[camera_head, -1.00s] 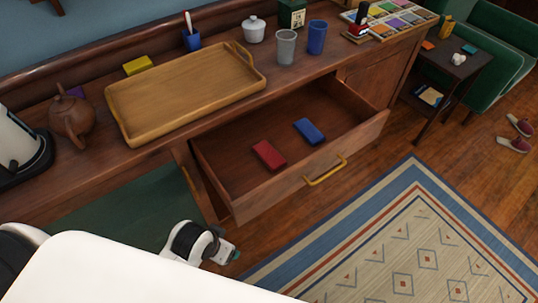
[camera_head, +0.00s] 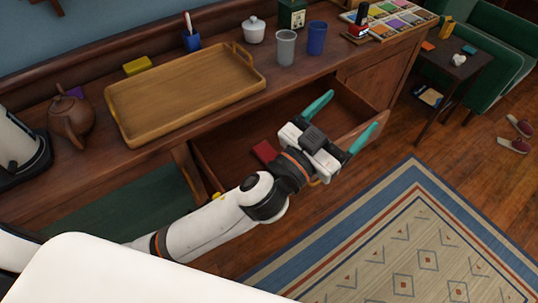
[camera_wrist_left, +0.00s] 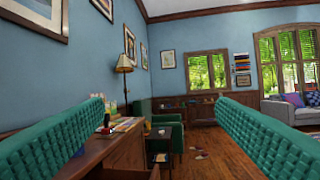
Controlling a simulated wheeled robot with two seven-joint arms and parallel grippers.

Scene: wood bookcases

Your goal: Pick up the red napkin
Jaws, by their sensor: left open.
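The red napkin (camera_head: 264,152) lies in the open drawer (camera_head: 226,150) and is partly hidden behind my left arm. My left gripper (camera_head: 347,117) is open and empty above the drawer's front right part, past the napkin to the right. Its teal fingers point to the upper right. The blue folded napkin in the drawer is hidden behind the gripper. In the left wrist view the two teal fingers (camera_wrist_left: 160,135) stand wide apart with nothing between them, and the room shows beyond. The napkin is not in that view. My right gripper is not in view.
A wooden tray (camera_head: 187,92), a grey cup (camera_head: 285,47), a blue cup (camera_head: 317,38), a white pot (camera_head: 254,30) and a brown teapot (camera_head: 72,121) stand on the cabinet top. A patterned rug (camera_head: 400,245) covers the floor in front.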

